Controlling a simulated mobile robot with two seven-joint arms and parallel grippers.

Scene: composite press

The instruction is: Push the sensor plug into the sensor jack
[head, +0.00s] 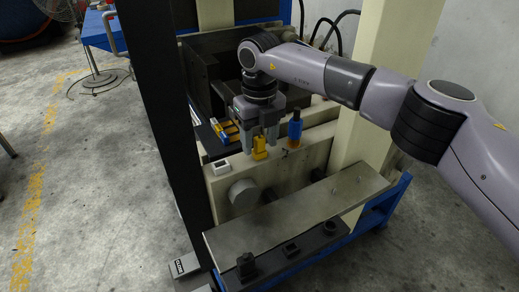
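My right gripper (259,144) points down over the cream ledge of the press, with its two fingers apart. A yellow block-like piece (260,149), possibly the sensor plug, shows between the fingertips, low and close to the ledge. I cannot tell whether the fingers touch it or whether it is seated in anything. A blue cylindrical piece with an orange base (295,127) stands upright on the ledge just right of the gripper. No jack opening can be made out. My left gripper is not in view.
More yellow parts (227,130) lie behind, left of the gripper. A dark post (165,120) rises at left. A grey metal plate (300,217) and a dark bar with blocks (290,250) are in front.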

